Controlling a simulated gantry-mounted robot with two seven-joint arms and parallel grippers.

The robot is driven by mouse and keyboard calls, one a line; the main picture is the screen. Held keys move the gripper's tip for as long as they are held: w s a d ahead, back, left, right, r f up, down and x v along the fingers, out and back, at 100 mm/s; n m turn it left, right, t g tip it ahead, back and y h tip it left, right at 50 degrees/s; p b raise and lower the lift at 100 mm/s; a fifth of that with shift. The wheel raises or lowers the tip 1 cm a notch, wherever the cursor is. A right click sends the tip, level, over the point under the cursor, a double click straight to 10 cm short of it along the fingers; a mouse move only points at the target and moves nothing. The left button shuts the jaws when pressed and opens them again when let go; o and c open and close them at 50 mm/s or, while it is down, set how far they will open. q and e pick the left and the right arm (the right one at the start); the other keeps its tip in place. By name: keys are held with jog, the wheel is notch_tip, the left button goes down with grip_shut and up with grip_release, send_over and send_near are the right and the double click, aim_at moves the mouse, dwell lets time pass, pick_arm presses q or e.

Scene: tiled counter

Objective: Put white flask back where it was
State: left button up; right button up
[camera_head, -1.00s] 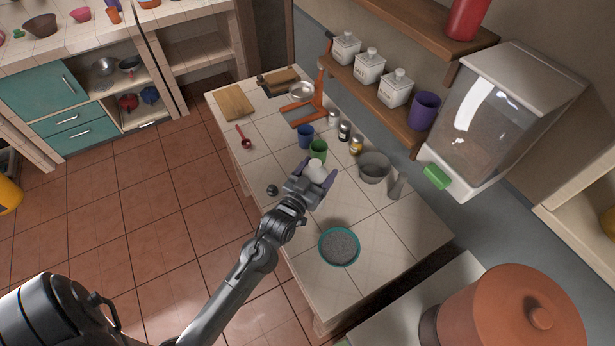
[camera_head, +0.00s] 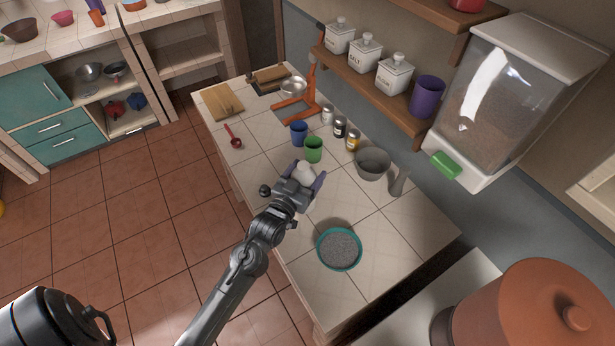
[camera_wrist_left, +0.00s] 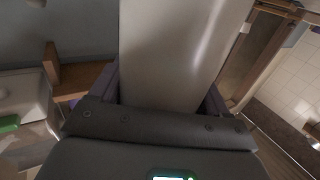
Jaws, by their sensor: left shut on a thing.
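The white flask (camera_head: 304,172) is between the fingers of my left gripper (camera_head: 306,181), which is shut on it over the tiled counter. In the left wrist view the flask (camera_wrist_left: 180,50) fills the middle between the two dark fingers (camera_wrist_left: 165,90). The gripper hides its lower part, and I cannot tell how far it is above the counter. A green cup (camera_head: 313,150) stands just behind the flask in the head view. My right gripper is not in view.
A teal bowl of grey grains (camera_head: 339,249) stands on the near counter. A grey bowl (camera_head: 373,163), a blue cup (camera_head: 298,132) and several small jars (camera_head: 340,127) stand behind. A small dark object (camera_head: 265,190) is near the left edge. A wall shelf (camera_head: 372,95) holds canisters.

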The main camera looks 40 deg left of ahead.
pick_arm(q)
jog(key=shift+r, duration=0.2)
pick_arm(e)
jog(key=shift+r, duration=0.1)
pick_arm(q)
jog(key=shift+f, duration=0.15)
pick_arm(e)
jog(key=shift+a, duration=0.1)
pick_arm(q)
jog(key=o, duration=1.4)
jog(key=shift+f, duration=0.1)
jog(key=shift+o, duration=0.2)
